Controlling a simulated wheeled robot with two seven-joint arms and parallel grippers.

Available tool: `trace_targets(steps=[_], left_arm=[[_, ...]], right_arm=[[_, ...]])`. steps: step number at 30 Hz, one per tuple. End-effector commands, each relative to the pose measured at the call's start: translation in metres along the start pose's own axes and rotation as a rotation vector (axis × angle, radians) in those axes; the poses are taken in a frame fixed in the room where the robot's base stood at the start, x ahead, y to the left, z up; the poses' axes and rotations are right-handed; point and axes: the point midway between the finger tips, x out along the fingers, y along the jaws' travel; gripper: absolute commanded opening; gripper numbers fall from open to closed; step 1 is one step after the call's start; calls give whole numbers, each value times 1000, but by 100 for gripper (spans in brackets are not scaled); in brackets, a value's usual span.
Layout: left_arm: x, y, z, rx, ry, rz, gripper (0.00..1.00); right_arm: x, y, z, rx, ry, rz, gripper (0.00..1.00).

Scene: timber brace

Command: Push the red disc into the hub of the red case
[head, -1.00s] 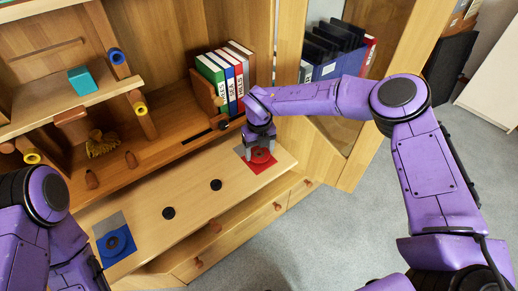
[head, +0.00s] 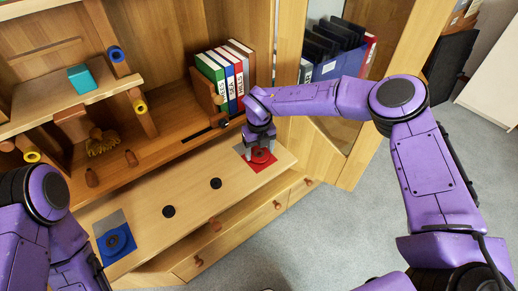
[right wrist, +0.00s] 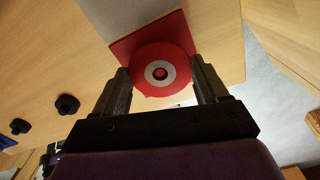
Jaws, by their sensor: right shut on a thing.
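The red disc (head: 261,156) is a round ring between the fingertips of my right gripper (head: 261,148), which is shut on it. In the right wrist view the disc (right wrist: 143,82) shows a grey ring and a red centre in its middle, between the fingers of the gripper (right wrist: 164,82). The red case (head: 268,167) is a flat red square on the bench; a corner of it shows behind the disc in the right wrist view (right wrist: 124,47). I cannot tell whether the disc touches the case. My left arm shows at the lower left, its gripper out of view.
A blue case (head: 126,256) with a round blue piece lies at the bench's left end. Two black knobs (head: 168,211) (head: 215,183) stand along the bench (head: 190,224). Binders (head: 222,80) stand behind my right gripper. The bench between the cases is mostly clear.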

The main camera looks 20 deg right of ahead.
Motion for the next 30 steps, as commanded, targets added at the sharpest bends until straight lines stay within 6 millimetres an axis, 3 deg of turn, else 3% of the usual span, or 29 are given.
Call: trace_targets(steps=[24, 25, 27, 30], left_arm=[[0, 0, 0, 0, 0, 0, 100], [0, 0, 0, 0, 0, 0, 100], [0, 0, 0, 0, 0, 0, 100], [0, 0, 0, 0, 0, 0, 100]], right_arm=[[4, 0, 0, 0, 0, 0, 44], [4, 0, 0, 0, 0, 0, 79], [4, 0, 0, 0, 0, 0, 100], [4, 0, 0, 0, 0, 0, 100]])
